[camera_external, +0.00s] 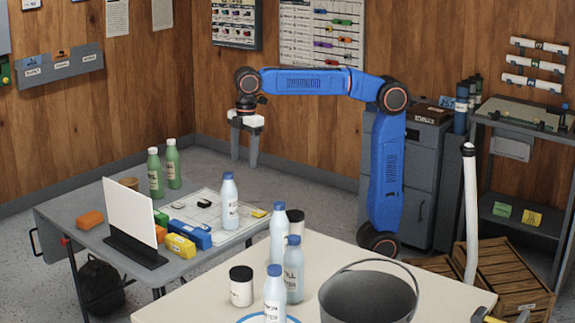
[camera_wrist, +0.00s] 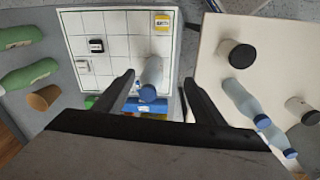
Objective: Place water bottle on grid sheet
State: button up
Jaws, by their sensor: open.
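A water bottle (camera_external: 230,207) with a blue cap stands upright on the white grid sheet (camera_external: 187,208), near its right side, on the grey folding table. My gripper (camera_external: 244,158) is open and empty, pointing down above the sheet, higher than the bottle. In the wrist view the bottle (camera_wrist: 151,76) appears between the open fingers (camera_wrist: 157,82), not gripped, over the lower part of the grid sheet (camera_wrist: 110,48). More blue-capped water bottles stand on the cream table: one at the back (camera_external: 278,243), one beside it (camera_external: 294,272) and one in front (camera_external: 274,299).
Black and yellow small items lie on the sheet. Green bottles (camera_external: 172,165), a white upright panel (camera_external: 131,209), a blue box (camera_external: 191,234) and a yellow box (camera_external: 180,246) stand around it. The cream table (camera_external: 210,306) carries dark-lidded jars (camera_external: 241,289) and a grey bucket (camera_external: 368,299).

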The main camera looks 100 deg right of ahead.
jog(key=s+d+f+m+t, duration=0.2)
jog(key=s+f+m, duration=0.1)
jog(key=s+f, duration=0.8)
jog(key=s+d+f+m+t, duration=0.2)
jog(key=s+d+f+m, duration=0.1)
jog(key=s+f, duration=0.9)
jog(key=s+m, duration=0.1)
jog(key=s, duration=0.3)
jog(key=shift+s+f+m, duration=0.2)
jog(key=shift+s+m, duration=0.05)
jog(key=shift+m, duration=0.05)
